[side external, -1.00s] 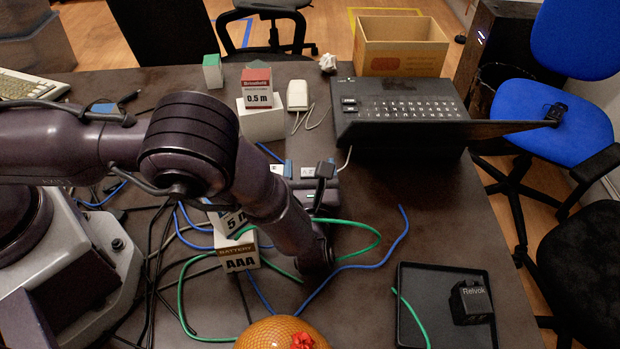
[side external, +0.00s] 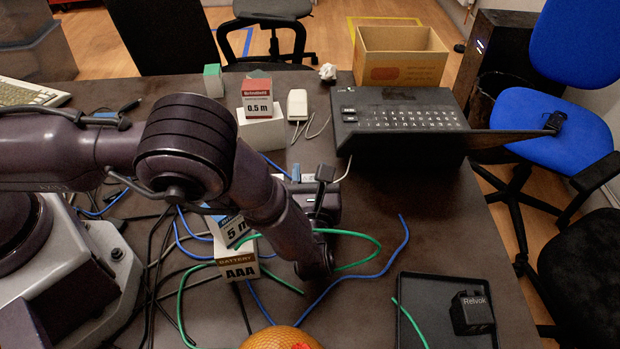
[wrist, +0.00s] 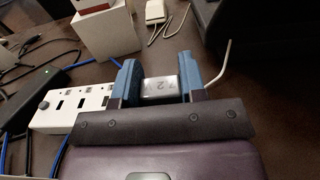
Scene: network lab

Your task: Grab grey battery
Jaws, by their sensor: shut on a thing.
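The grey battery (wrist: 160,88) shows in the wrist view as a small pale grey block with "7.2" on its face. It sits between the two blue fingers of my gripper (wrist: 163,86), one finger at each side. My gripper is shut on it. In the side view my gripper (side external: 296,173) is small, near the middle of the table. The battery cannot be made out there, as the hand and wrist partly cover that spot.
A white power strip (wrist: 75,108) lies just left of my gripper. A white box (wrist: 105,36) stands behind. The laptop (side external: 400,118) is to the right. Blue and green cables cross the table around my arm. A black tray (side external: 418,330) lies front right.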

